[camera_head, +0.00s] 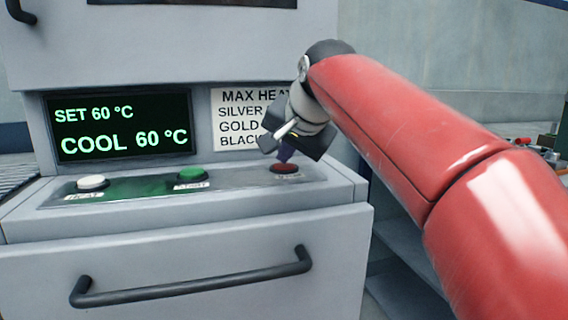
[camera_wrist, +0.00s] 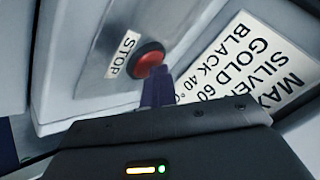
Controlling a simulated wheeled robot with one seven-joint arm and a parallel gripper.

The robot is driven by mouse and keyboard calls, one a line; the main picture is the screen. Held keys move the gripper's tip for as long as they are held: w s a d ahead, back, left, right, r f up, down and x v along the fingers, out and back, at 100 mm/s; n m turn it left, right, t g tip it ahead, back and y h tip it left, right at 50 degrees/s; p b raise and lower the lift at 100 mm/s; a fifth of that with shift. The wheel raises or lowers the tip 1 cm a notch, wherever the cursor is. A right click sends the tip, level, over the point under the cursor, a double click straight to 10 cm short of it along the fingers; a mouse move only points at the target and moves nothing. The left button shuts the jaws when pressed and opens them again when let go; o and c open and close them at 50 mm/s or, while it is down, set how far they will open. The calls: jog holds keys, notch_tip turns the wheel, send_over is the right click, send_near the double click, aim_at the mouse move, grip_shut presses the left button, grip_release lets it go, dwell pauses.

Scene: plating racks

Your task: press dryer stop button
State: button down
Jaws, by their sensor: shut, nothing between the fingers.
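The red stop button (camera_head: 285,168) is at the right end of the dryer's sloped control panel. In the wrist view the red button (camera_wrist: 148,60) shows beside a white label (camera_wrist: 123,55) reading STOP. My gripper (camera_head: 284,155) is shut and empty, its tip just above the button in the head view. In the wrist view its dark fingers (camera_wrist: 158,90) point at the button's lower right edge. I cannot tell whether the fingertips touch the button. The dryer display (camera_head: 122,126) reads SET 60 °C and COOL 60 °C.
A green button (camera_head: 191,174) and a white button (camera_head: 91,183) labelled HEAT sit to the left on the panel. A notice (camera_head: 232,120) listing maximum heats stands behind my gripper. A drawer handle (camera_head: 190,278) juts out below.

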aim_at(286, 167)
jog(key=shift+r+p, duration=0.9)
jog(key=shift+p, duration=0.05)
notch_tip(286, 167, up, 3)
jog(key=p, duration=0.3)
jog(key=shift+r, duration=1)
